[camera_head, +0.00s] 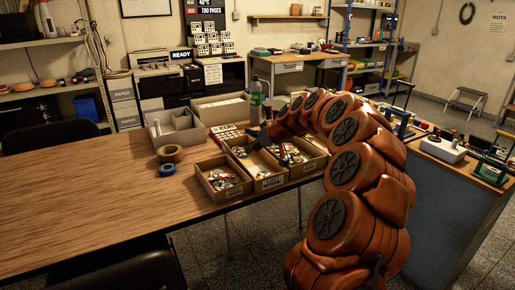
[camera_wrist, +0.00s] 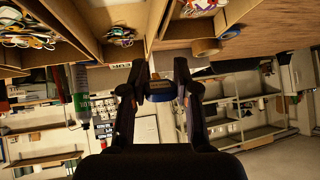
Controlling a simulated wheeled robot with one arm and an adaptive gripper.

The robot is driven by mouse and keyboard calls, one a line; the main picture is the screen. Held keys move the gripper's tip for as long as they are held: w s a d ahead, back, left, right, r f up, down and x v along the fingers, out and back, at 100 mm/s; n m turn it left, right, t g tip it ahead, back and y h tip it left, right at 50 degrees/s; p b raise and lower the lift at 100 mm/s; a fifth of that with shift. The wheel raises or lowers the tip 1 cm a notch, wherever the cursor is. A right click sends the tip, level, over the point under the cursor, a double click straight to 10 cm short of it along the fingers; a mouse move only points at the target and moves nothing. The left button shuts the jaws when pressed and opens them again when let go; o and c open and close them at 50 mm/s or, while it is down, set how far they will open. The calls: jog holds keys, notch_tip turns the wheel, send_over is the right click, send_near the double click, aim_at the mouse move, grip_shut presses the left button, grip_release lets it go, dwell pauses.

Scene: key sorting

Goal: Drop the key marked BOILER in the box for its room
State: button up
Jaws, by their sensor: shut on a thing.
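My gripper (camera_head: 258,141) is at the back of the row of cardboard boxes, above the middle box (camera_head: 268,183). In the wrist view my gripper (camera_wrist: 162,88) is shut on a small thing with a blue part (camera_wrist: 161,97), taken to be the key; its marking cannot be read. The left box (camera_head: 226,196) and right box (camera_head: 306,169) stand on either side. The boxes hold heaps of small mixed items, probably keys with tags. The box labels are too small to read.
A brown tape roll (camera_head: 170,153) and a blue tape roll (camera_head: 167,170) lie left of the boxes. A grey divided tray (camera_head: 160,138), a red and white card (camera_head: 223,131) and a green bottle (camera_head: 256,100) stand behind. The left of the wooden table (camera_head: 80,200) is clear.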

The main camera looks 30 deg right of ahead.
jog(key=shift+s+d+f, duration=0.15)
jog(key=shift+d+f, duration=0.05)
jog(key=shift+d, duration=0.2)
jog(key=shift+f+b, duration=0.6)
jog(key=shift+f, duration=2.25)
jog(key=o, duration=1)
jog(key=v, duration=1.2)
jog(key=shift+a, duration=0.15)
